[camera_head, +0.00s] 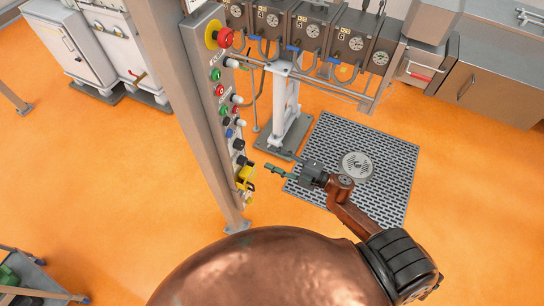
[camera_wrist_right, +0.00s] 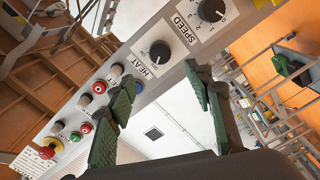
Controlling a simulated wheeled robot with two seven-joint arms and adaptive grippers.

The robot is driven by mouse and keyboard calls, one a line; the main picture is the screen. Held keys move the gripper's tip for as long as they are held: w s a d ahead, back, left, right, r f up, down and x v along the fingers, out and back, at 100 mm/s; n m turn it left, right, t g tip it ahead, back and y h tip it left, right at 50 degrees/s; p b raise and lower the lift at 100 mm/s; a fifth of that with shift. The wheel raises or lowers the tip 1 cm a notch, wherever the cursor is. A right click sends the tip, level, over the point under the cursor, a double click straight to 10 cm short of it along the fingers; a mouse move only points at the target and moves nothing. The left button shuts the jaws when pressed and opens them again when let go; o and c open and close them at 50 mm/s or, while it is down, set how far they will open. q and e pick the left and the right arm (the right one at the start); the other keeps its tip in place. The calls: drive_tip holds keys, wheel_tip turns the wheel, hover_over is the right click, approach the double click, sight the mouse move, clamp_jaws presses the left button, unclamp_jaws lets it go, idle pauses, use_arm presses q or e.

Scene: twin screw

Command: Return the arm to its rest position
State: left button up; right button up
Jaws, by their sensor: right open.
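My right arm (camera_head: 345,205), copper-brown, reaches from the lower right toward the control panel in the head view. My right gripper (camera_head: 275,170) is at its end, just right of the lower part of the panel, with a small gap visible in the picture. In the right wrist view the two green fingers (camera_wrist_right: 163,88) stand apart with nothing between them, so it is open and empty. The panel (camera_wrist_right: 150,58) with its HEAT and SPEED knobs lies beyond the fingertips. My left gripper is in neither view.
The upright control panel (camera_head: 213,92) carries coloured buttons, a red emergency stop (camera_head: 224,38) and a yellow fitting (camera_head: 245,176) low down. A machine with several gauges (camera_head: 312,30) stands behind. A floor grate (camera_head: 385,165) lies right. Orange floor (camera_head: 90,165) is clear at left.

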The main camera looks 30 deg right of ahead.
drive_tip(key=w+d+f+m+h+b, duration=0.1)
drive_tip(key=d+f+m+h, duration=0.25)
drive_tip(key=f, duration=0.55)
drive_tip(key=d+f+m+h, duration=0.25)
drive_tip(key=d+f, duration=0.25)
drive_tip(key=f, duration=0.3)
drive_tip(key=s+d+f+m+g+h+b, duration=0.1)
drive_tip(key=s+d+f+m+g+h, duration=0.2)
drive_tip(key=f, duration=0.8)
drive_tip(key=s+d+f+m+h, duration=0.1)
drive_tip(key=s+d+f+m, duration=0.4)
drive_tip(key=f, duration=0.6)
drive_tip(key=s+a+f+m+g, duration=0.1)
drive_tip(key=s+a+f+g, duration=0.1)
drive_tip(key=s+f, duration=0.6)
drive_tip(key=s+a+f+m+g+b, duration=0.1)
drive_tip(key=s+a+f+m+g, duration=0.1)
drive_tip(key=s+f, duration=0.7)
drive_tip(key=s+a+f+m+g+h, duration=0.1)
drive_tip(key=s+f+g, duration=0.5)
drive_tip(key=s, duration=1.5)
wheel_tip(320, 180, down, 3)
drive_tip(key=shift+a+f+m+b, duration=0.2)
drive_tip(key=shift+a+m+b, duration=0.3)
drive_tip(key=shift+a, duration=0.65)
